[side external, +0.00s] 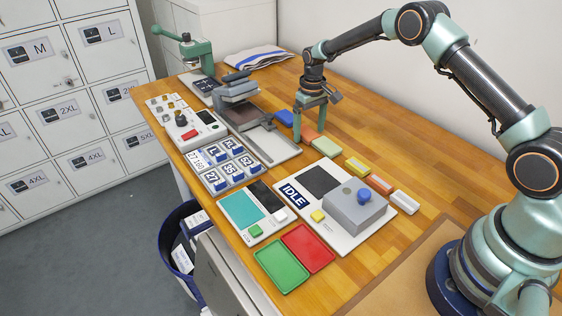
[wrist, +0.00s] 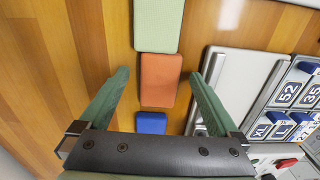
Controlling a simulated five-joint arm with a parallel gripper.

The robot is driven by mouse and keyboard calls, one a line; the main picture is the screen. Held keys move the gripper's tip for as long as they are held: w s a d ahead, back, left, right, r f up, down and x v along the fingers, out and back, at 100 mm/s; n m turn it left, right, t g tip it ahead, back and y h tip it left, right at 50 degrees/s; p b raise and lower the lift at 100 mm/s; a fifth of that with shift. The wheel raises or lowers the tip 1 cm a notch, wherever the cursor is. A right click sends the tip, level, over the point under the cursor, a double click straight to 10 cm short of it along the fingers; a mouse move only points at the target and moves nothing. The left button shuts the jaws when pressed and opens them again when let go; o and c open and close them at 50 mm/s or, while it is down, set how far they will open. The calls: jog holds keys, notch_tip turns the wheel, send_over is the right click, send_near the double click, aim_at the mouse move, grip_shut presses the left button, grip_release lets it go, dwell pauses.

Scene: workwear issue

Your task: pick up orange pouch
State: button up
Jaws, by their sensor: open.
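The orange pouch (wrist: 160,80) lies flat on the wooden table in the wrist view, between a light green pouch (wrist: 158,25) and a blue pouch (wrist: 151,123). In the side view the orange pouch (side external: 309,137) is partly hidden by my fingers. My gripper (wrist: 161,73) is open and empty, its green fingers on either side of the orange pouch with a gap to each edge. In the side view my gripper (side external: 310,132) points down over the pouch row. I cannot tell how far the fingertips are above the table.
The scale-like device with a grey plate (side external: 265,146) stands close to the left of the row. Small yellow (side external: 357,166), orange (side external: 379,185) and white (side external: 404,202) blocks lie in front of it. Green (side external: 281,264) and red (side external: 308,248) trays are near the front edge. Bare table lies right of the row.

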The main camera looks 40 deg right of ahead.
jog(key=shift+f, duration=0.25)
jog(key=c, duration=1.4)
jog(key=shift+r, duration=0.1)
jog(key=shift+c, duration=0.2)
